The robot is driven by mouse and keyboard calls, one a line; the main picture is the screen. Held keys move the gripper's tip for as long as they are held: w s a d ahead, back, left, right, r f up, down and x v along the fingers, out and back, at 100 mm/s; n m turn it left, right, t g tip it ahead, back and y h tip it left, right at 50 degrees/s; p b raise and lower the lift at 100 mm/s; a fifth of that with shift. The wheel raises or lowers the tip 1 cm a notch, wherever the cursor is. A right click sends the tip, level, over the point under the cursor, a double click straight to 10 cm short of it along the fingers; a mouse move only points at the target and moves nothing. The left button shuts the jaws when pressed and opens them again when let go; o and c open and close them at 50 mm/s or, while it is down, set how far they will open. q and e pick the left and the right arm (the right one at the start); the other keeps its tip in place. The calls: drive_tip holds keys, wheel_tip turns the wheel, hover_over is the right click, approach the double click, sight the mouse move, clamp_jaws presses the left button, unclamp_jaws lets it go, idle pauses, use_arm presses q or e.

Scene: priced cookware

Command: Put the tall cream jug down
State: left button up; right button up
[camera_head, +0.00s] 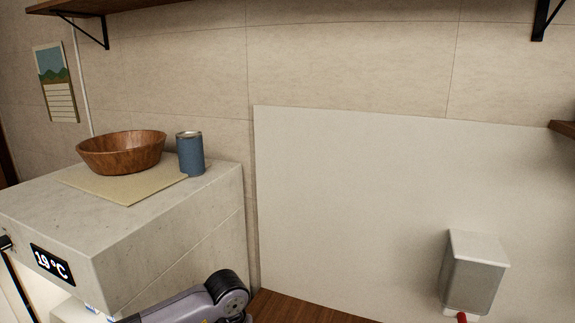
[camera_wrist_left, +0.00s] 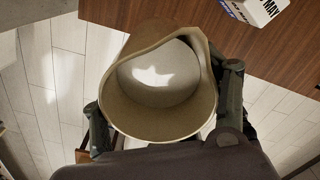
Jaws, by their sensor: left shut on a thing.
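The tall cream jug (camera_wrist_left: 150,118) fills the middle of the left wrist view, seen from above into its open mouth, with its spout edge towards the upper right. My left gripper (camera_wrist_left: 162,90) is shut on it, one dark finger on each side. The jug's outside and base are mostly hidden. A brown wooden surface (camera_wrist_left: 190,22) lies beyond the jug, which overlaps its edge in the picture; I cannot tell the height between them. In the head view the jug and both grippers are out of sight; only a link of my arm shows at the bottom.
A white printed box (camera_wrist_left: 262,10) stands on the wooden surface. Pale floor (camera_wrist_left: 45,85) shows at left. In the head view, a pale cabinet (camera_head: 165,235) reading 19°C carries a wooden bowl (camera_head: 122,155), a blue can (camera_head: 190,155) and a mat (camera_head: 125,190). A grey box-shaped thing (camera_head: 472,272) is at right.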

use_arm(q)
drive_tip(key=shift+w+a+f+m, duration=0.15)
drive_tip(key=shift+w+f+m, duration=0.1)
drive_tip(key=shift+m, duration=0.35)
drive_tip(key=shift+a+f+m+b, duration=0.1)
drive_tip(key=shift+a+m+b, duration=0.05)
drive_tip(key=shift+m+b, duration=0.55)
drive_tip(key=s+m, duration=0.1)
drive_tip(key=m, duration=0.1)
drive_tip(key=m+b, duration=0.1)
drive_tip(key=m, duration=0.1)
drive_tip(key=shift+s+a, duration=0.4)
drive_tip(key=m, duration=0.1)
drive_tip(key=m+b, duration=0.1)
drive_tip(key=s+m+b, duration=0.1)
drive_tip(key=m, duration=0.1)
drive_tip(key=shift+a+f, duration=0.2)
drive_tip(key=shift+a, duration=0.2)
drive_tip(key=s+a+f+m+b, duration=0.1)
drive_tip(key=s+a+m+b, duration=0.2)
drive_tip(key=m, duration=1)
drive_tip(key=s+a+f+m+b, duration=0.1)
drive_tip(key=s+a+m+b, duration=0.2)
drive_tip(key=m, duration=1.1)
drive_tip(key=s+b, duration=0.3)
drive_tip(key=s, duration=0.2)
drive_tip(key=shift+s+f, duration=0.2)
drive_tip(key=shift+w+d, duration=0.1)
drive_tip(key=shift+w, duration=0.05)
